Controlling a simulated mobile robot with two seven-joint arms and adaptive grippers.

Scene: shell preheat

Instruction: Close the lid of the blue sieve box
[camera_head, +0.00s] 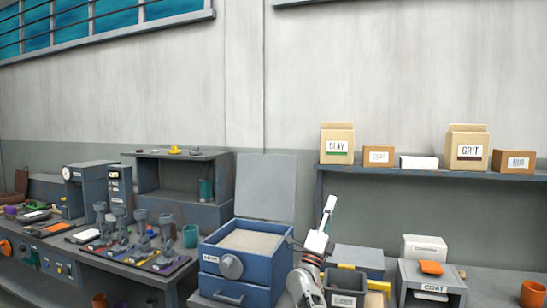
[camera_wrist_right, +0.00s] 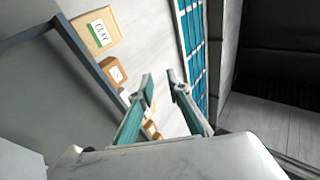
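The blue sieve box (camera_head: 265,270) stands on the bench, with a round grey knob and a drawer handle on its front. Its top is open and shows a pale, sand-like fill (camera_head: 249,241). The grey lid (camera_head: 265,187) stands upright at the back of the box. My right gripper (camera_head: 329,206) points upward, to the right of the lid and apart from it. In the right wrist view its fingers (camera_wrist_right: 161,82) are apart with nothing between them. My left gripper is not in view.
A dark bin (camera_head: 345,281) and a grey unit labelled COAT (camera_head: 432,282) stand right of the box. A rack of grey tools (camera_head: 140,240) is to its left. A shelf (camera_head: 400,172) at the back right holds CLAY (camera_head: 337,144) and GRIT (camera_head: 468,148) boxes.

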